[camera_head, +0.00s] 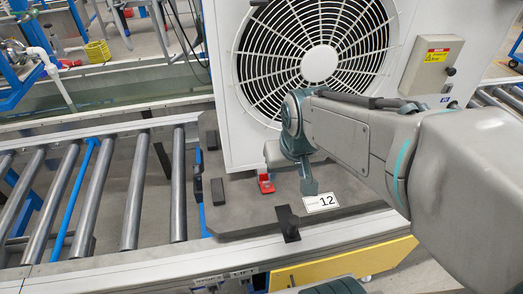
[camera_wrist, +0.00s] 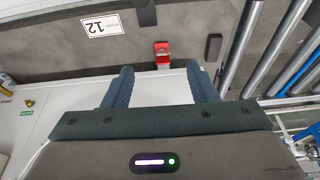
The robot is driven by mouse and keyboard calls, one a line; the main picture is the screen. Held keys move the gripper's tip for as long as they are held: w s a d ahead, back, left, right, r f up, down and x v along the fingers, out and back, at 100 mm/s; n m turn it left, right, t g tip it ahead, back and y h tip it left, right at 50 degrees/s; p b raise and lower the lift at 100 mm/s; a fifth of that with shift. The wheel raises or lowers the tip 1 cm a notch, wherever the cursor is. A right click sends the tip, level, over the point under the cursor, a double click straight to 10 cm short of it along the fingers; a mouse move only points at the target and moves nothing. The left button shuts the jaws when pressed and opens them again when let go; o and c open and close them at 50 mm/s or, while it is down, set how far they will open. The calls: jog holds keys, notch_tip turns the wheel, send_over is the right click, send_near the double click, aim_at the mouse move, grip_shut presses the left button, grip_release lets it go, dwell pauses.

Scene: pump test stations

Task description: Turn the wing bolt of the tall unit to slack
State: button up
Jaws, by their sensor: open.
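The tall unit (camera_head: 222,80) is a white cabinet with a round fan grille, standing on a dark grey base plate. A small red fitting (camera_head: 266,183), likely the wing bolt, sits low at the foot of its front. It also shows in the wrist view (camera_wrist: 162,50), just beyond and between my fingertips. Its exact turn is too small to tell. My gripper (camera_wrist: 160,80) is open and empty, its two fingers apart on either side of the line to the red fitting. In the head view my gripper (camera_head: 308,183) is right of the fitting, partly hidden by my wrist.
A label reading 12 (camera_head: 321,203) lies on the base plate (camera_head: 240,215). Black blocks (camera_head: 218,191) stand near the plate's edges. Steel rollers (camera_head: 135,195) run to the left. A grey switch box (camera_head: 432,65) is on the unit's right.

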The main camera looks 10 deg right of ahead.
jog(key=t+b, duration=0.1)
jog(key=b, duration=0.8)
send_near(267, 182)
jog(key=b+x, duration=0.2)
jog(key=x, duration=0.7)
jog(key=shift+d+r, duration=0.1)
jog(key=c, duration=1)
